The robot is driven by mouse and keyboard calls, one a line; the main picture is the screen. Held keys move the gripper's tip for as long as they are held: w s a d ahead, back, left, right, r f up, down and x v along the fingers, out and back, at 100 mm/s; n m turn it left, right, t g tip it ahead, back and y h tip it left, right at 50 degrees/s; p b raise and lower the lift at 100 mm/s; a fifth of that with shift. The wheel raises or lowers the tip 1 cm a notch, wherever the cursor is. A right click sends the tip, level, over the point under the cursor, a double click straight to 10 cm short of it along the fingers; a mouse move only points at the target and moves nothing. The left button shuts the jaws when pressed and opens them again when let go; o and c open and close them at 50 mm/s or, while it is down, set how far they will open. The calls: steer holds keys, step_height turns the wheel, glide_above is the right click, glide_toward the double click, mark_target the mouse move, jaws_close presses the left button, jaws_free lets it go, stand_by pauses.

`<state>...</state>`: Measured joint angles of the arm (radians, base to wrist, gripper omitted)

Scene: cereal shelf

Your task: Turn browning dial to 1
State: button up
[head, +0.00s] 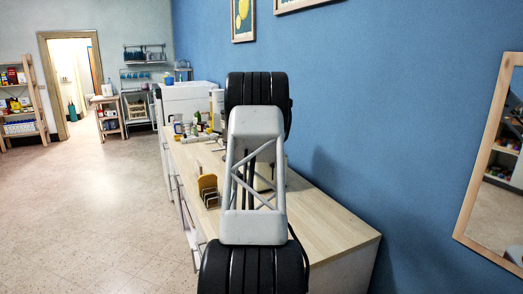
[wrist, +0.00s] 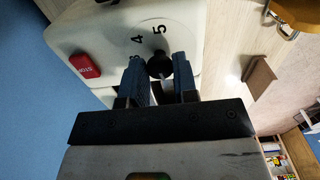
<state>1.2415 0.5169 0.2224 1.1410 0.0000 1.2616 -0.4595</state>
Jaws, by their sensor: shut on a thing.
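In the wrist view, a black browning dial (wrist: 159,66) sits on the front of a cream-coloured toaster (wrist: 110,32). A red button marked STOP (wrist: 85,65) is to the left of the dial.
A wooden-topped counter (head: 325,222) runs along the blue wall. A rack holding a yellow-brown item (head: 208,184) stands near its left edge. Bottles and jars (head: 195,127) stand farther back. A framed mirror (head: 490,160) hangs at right. The floor at left is clear.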

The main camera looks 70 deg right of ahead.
stand_by(0.4)
steer(key=o, duration=0.9)
steer(key=shift+r, duration=3.9)
